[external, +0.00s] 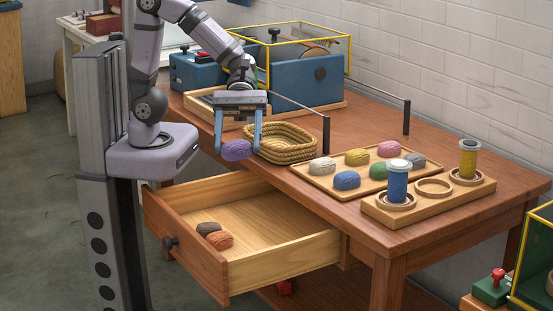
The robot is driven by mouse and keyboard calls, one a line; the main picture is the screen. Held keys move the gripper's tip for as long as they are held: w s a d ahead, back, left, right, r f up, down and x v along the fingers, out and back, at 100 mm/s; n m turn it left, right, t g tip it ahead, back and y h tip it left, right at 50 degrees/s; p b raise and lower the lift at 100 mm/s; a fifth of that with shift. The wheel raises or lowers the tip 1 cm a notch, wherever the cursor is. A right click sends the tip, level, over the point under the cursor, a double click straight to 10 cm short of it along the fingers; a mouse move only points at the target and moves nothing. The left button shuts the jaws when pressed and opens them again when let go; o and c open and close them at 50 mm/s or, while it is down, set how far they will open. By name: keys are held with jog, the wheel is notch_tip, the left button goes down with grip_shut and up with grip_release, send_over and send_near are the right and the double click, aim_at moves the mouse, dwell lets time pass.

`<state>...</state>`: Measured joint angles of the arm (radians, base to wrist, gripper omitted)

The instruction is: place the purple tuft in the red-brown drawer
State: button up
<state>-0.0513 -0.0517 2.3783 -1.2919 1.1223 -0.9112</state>
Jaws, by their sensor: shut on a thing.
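The purple tuft (237,150) is a small rounded skein in the external view. My gripper (237,146) is shut on it and holds it in the air, near the table's front edge and above the back part of the open drawer. The red-brown drawer (188,250) is pulled out from under the table, with a pale wooden inside and a dark knob on its front. A dark brown tuft (208,228) and an orange-red tuft (220,240) lie in it near the front.
A woven basket (284,155) stands on the table just right of my gripper. A wooden tray (323,185) holds several coloured tufts. A rack (435,210) holds a blue jar (398,182) and a yellow jar (468,160). The drawer's middle and right are clear.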

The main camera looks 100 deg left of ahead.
jog(key=shift+w+a+f+b, duration=0.1)
jog(key=shift+f+b, duration=0.25)
jog(key=shift+f, duration=6.9)
jog(key=shift+w+f+b, duration=0.1)
jog(key=shift+f+b, duration=0.25)
jog(key=shift+f, duration=6.9)
jog(key=shift+f, duration=0.1)
jog(key=shift+f, duration=0.15)
jog(key=o, duration=1)
jog(key=shift+r, duration=0.2)
